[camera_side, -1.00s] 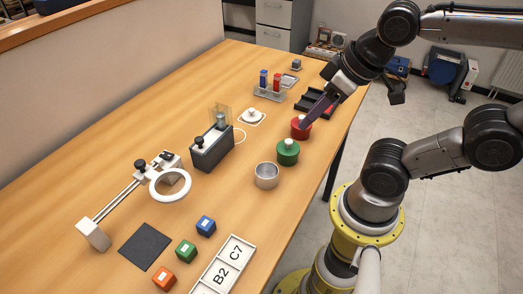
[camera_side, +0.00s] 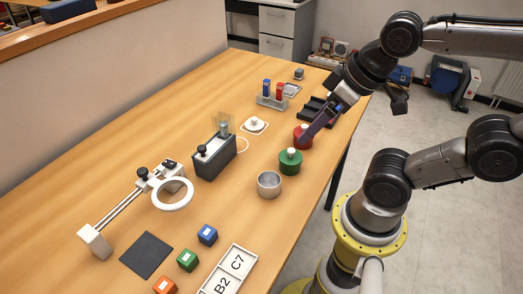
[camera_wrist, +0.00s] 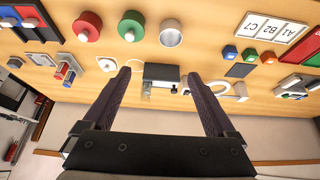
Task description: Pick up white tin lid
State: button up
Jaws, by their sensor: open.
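The white tin lid (camera_side: 254,124) is a flat white disc with a round knob. It lies on a pale square mat (camera_side: 264,130) towards the back of the table. In the wrist view the lid (camera_wrist: 107,64) shows left of my left-hand finger, close to its tip. The lid is apart from the fingers.
A red tin (camera_side: 299,131) and a green tin (camera_side: 290,164), both with white knobs, stand right of the lid. An open silver tin (camera_side: 269,186) stands nearer. A dark device (camera_side: 214,160) stands left of the lid; a rack (camera_side: 272,102) with blue and red items stands behind it.

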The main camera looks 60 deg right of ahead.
jog(key=shift+o, duration=0.2)
jog(key=w+d+r+m, duration=0.1)
jog(key=w+r+m, duration=0.6)
jog(key=m, duration=0.1)
jog(key=m+g, duration=0.6)
jog(key=m, duration=0.4)
send_over(254, 118)
notch_tip(254, 118, down, 14)
jog(key=f, duration=0.7)
jog(key=shift+a+f, duration=0.1)
jog(key=shift+a, duration=0.1)
jog(key=shift+d+f, duration=0.15)
jog(key=shift+f, duration=2.75)
